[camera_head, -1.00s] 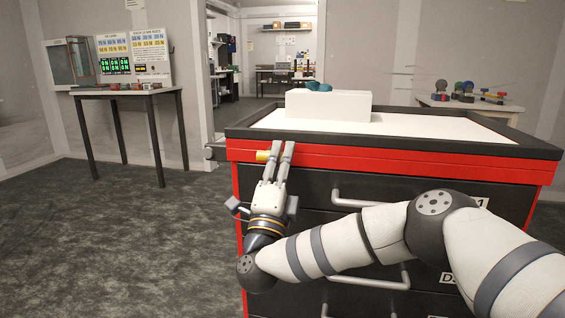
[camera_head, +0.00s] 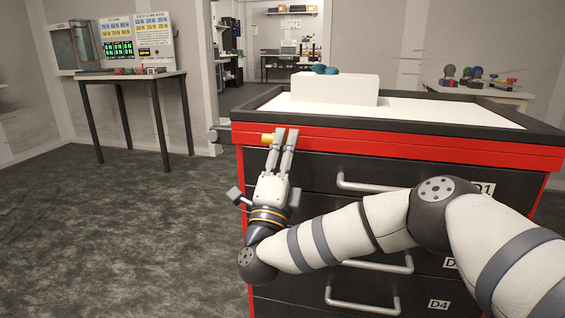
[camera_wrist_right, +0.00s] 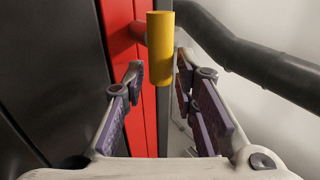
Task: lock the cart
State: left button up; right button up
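The cart (camera_head: 420,139) is a red and black drawer cabinet with a black-rimmed white top. A yellow cylindrical knob (camera_head: 267,138) sticks out at the upper left of its front. My right gripper (camera_head: 286,133) is in front of that corner, with its fingertips just right of the knob in the head view. In the right wrist view the knob (camera_wrist_right: 160,48) stands ahead, in the gap between the two spread fingers (camera_wrist_right: 157,78). The fingers are open and hold nothing. Whether a fingertip touches the knob cannot be told. My left gripper is not in view.
A white box (camera_head: 335,89) with teal items on it stands on the cart top. A dark curved bar (camera_wrist_right: 250,60) runs beside the knob in the wrist view. A side table (camera_head: 125,76) stands at the left, with open floor (camera_head: 110,230) before it.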

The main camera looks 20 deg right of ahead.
jog(key=v, duration=1)
jog(key=shift+s, duration=0.15)
jog(key=shift+a+f, duration=0.1)
